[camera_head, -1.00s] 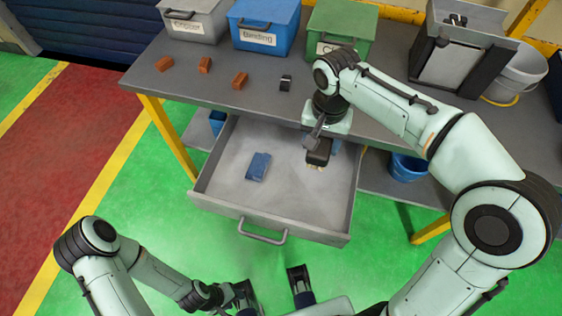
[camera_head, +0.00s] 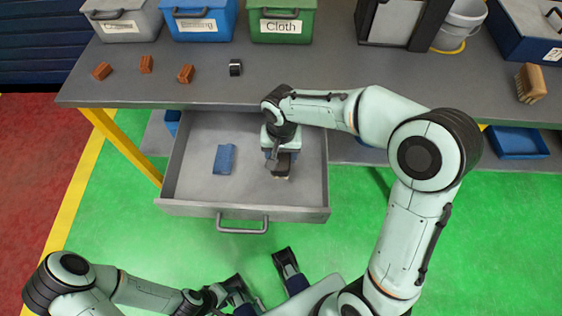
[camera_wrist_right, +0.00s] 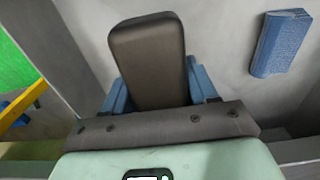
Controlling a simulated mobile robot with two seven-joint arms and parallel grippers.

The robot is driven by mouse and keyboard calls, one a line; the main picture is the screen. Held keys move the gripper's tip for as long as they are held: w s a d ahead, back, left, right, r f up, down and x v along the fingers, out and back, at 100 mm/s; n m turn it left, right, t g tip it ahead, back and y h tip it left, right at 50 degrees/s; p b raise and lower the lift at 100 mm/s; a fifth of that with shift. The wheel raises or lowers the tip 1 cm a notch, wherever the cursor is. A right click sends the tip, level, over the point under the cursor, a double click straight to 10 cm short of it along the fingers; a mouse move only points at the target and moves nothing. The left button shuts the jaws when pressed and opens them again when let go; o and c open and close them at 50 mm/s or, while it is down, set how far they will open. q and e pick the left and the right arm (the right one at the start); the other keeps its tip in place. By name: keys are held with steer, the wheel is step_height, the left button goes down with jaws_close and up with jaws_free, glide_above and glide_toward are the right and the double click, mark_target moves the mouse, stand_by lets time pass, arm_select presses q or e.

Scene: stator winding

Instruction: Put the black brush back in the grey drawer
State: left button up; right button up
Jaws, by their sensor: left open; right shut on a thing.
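The black brush (camera_head: 281,168) is in my right gripper (camera_head: 277,155), over the right part of the open grey drawer (camera_head: 245,211). In the right wrist view, the brush's dark back (camera_wrist_right: 147,60) stands between the blue fingers (camera_wrist_right: 158,92), which are shut on it. Pale bristles show a little at its lower end in the head view. I cannot tell whether it touches the drawer floor. My left gripper (camera_head: 262,274) is open and empty, in front of the drawer.
A blue block (camera_head: 224,158) lies in the drawer, left of the brush; the wrist view shows it too (camera_wrist_right: 281,43). On the table stand grey, blue and green bins (camera_head: 281,22), several brown blocks (camera_head: 146,64), a small black piece (camera_head: 235,68) and a tan brush (camera_head: 530,84).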

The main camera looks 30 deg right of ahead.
step_height(320, 180, down, 5)
steer(key=shift+r+b, duration=0.2)
steer(key=shift+b, duration=0.1)
steer(key=shift+f, duration=0.15)
steer(key=o, duration=1)
